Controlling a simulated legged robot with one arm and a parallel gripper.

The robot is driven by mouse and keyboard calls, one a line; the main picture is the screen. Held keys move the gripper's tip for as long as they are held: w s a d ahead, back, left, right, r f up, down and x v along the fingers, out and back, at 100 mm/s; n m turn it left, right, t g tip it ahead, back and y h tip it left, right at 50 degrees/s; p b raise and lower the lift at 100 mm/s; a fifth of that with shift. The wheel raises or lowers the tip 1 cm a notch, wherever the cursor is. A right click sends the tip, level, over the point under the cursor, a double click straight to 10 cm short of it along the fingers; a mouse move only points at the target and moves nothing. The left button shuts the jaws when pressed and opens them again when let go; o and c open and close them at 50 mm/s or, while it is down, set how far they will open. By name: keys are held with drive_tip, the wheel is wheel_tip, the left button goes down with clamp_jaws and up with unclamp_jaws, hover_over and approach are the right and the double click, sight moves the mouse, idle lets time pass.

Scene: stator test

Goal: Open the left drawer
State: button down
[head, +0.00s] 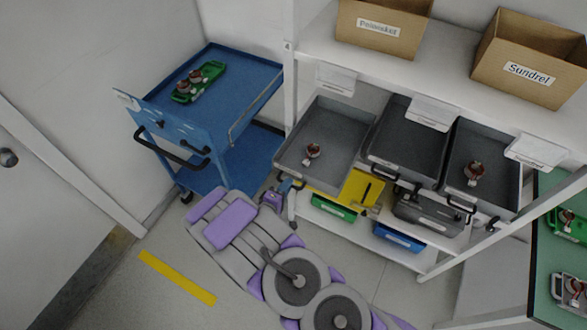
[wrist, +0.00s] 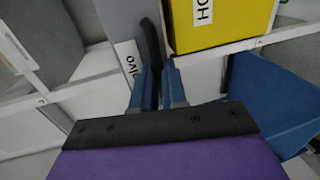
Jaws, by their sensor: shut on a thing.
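The left drawer (head: 330,125) is a grey open-topped tray at the left of the shelf's middle level. Its inside shows, with a small copper and white part (head: 313,151) in it. My gripper (head: 291,186) is at the drawer's front lower edge. In the wrist view my gripper (wrist: 158,80) has its blue fingers close together on a black handle (wrist: 152,42). A grey front with a white label (wrist: 127,60) is just left of the handle. The arm and gripper hide part of the handle in the head view.
The middle drawer (head: 405,135) and right drawer (head: 483,165) sit beside it. Yellow (head: 358,190), green (head: 333,208) and blue (head: 398,238) bins are below. A blue cart (head: 245,75) stands left of the shelf. Floor is free near the yellow strip (head: 177,277).

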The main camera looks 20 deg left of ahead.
drive_tip(key=shift+s+f+p, duration=0.15)
drive_tip(key=shift+s+p, duration=0.25)
drive_tip(key=shift+s, duration=1.5)
drive_tip(key=c, duration=1.2)
unclamp_jaws()
drive_tip(key=shift+w+a, duration=0.1)
drive_tip(key=shift+o, duration=0.2)
